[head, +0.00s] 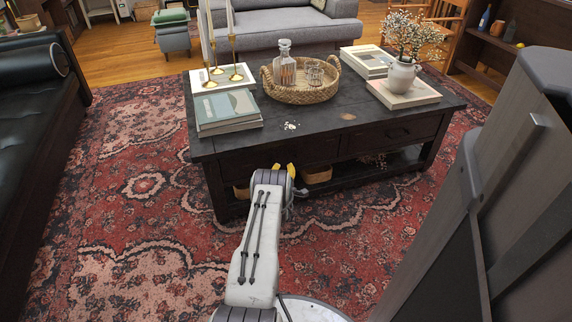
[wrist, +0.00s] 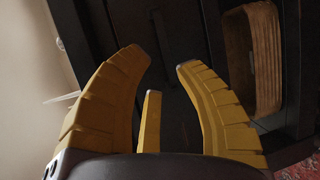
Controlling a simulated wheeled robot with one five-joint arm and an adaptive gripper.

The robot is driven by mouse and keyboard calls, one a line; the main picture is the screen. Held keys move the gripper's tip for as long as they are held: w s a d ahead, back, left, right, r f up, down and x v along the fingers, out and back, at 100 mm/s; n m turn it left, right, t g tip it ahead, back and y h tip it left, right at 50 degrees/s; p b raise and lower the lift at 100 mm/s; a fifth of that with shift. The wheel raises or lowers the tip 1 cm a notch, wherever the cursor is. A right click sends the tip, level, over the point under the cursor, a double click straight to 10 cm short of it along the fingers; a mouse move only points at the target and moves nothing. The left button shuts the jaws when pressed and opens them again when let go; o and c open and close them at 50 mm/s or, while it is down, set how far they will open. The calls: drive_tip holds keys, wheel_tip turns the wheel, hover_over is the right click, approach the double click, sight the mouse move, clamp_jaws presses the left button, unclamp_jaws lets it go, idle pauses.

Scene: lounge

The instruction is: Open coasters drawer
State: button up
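A dark wooden coffee table (head: 335,115) stands ahead of me on the rug. Its front has a right drawer (head: 372,140) with a dark handle, and a left drawer (head: 315,152) partly hidden behind my arm. Both look closed. No label shows which one holds coasters. My gripper (head: 284,168) is at the left part of the table front. In the wrist view my gripper (wrist: 163,62) has its yellow fingers spread apart, with nothing seen between them. Dark wood lies beyond the tips; whether they touch it or a handle, I cannot tell.
A basket (wrist: 252,60) sits on the lower shelf. The tabletop holds books (head: 228,110), candlesticks, a wicker tray (head: 300,95) with a decanter, and a flower vase (head: 402,76). A black sofa (head: 30,120) stands left. Patterned rug lies open at the left.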

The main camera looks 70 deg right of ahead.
sight(286, 162)
drive_tip(key=shift+s+d+f+b, duration=0.15)
drive_tip(key=shift+d+f+b, duration=0.25)
drive_tip(key=shift+b, duration=0.15)
drive_tip(key=shift+b+x, duration=3.2)
drive_tip(key=shift+b, duration=0.25)
drive_tip(key=shift+o, duration=0.2)
drive_tip(key=shift+r, duration=0.15)
clamp_jaws()
